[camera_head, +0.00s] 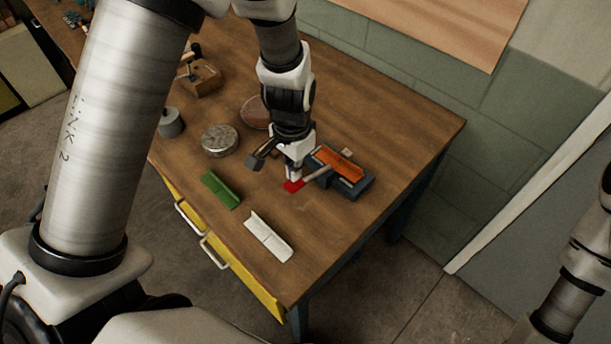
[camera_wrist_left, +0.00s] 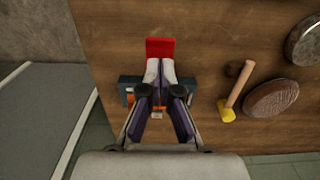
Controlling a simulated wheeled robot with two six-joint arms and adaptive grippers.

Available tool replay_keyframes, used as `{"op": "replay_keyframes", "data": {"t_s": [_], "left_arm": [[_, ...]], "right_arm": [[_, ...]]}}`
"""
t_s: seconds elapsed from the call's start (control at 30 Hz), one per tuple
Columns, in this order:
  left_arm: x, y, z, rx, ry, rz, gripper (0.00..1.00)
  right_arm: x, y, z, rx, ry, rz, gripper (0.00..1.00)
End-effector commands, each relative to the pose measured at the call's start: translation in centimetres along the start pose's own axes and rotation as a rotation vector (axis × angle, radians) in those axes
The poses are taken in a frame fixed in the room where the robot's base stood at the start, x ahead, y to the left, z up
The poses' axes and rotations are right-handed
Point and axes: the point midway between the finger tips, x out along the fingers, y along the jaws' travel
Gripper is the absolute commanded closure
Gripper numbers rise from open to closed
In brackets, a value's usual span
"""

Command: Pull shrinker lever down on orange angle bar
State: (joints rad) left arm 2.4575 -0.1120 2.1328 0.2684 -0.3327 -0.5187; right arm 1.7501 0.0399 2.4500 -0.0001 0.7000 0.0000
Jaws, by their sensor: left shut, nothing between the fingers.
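The shrinker (camera_head: 352,184) is a dark blue block on the right part of the bench. The orange angle bar (camera_head: 340,162) lies on top of it. A pale rod (camera_head: 317,173), which looks like the lever, points left from the shrinker towards a red piece (camera_head: 293,186). My left gripper (camera_head: 293,176) is shut and empty, with its tips at the red piece; I cannot tell whether they touch. In the left wrist view, the red piece (camera_wrist_left: 160,46) is just beyond the tips (camera_wrist_left: 160,70), and the gripper hides most of the shrinker (camera_wrist_left: 127,89). My right gripper is out of view.
A green angle bar (camera_head: 220,190) and a white angle bar (camera_head: 268,236) lie near the bench's front edge. Round metal pieces (camera_head: 220,140) stand farther left. Bare wood lies right of the shrinker.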

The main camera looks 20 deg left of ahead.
Motion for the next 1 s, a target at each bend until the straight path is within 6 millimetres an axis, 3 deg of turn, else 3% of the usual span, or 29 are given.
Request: {"op": "replay_keyframes", "data": {"t_s": [0.47, 1.0], "left_arm": [[0.0, 0.0, 0.0, 0.000, 0.000, 0.000, 1.00], [2.6, 0.0, 0.0, 0.000, -0.001, 0.000, 1.00]], "right_arm": [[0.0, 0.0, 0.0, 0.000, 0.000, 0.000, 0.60], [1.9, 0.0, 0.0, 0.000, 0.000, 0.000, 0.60]]}}
